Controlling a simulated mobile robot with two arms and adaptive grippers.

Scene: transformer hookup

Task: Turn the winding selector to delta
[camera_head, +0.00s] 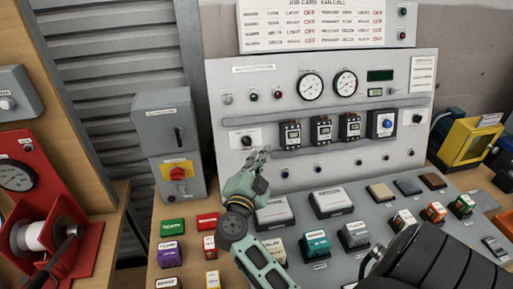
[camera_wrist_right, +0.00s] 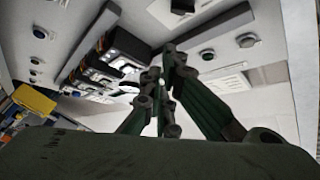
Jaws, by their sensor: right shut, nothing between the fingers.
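My right gripper (camera_head: 262,155) is shut and empty, raised in front of the lower left of the grey control panel (camera_head: 222,165). Just above and left of its fingertips is a black rotary knob (camera_head: 246,140) on a white plate. Another black knob (camera_head: 417,118) sits at the panel's right side. The labels are too small to tell which knob is the winding selector or where it points. In the right wrist view the finger tips (camera_wrist_right: 168,60) are close together, with dark round knobs (camera_wrist_right: 247,40) on the panel beyond. Contact with a knob cannot be made out. My left gripper is not in view.
A grey box with a red-and-yellow switch (camera_head: 178,172) stands left of the panel. Two gauges (camera_head: 311,87) and several contactors (camera_head: 321,128) are on the panel. Several small coloured blocks (camera_head: 317,243) cover the bench. A red winch-like unit (camera_head: 72,230) is at far left.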

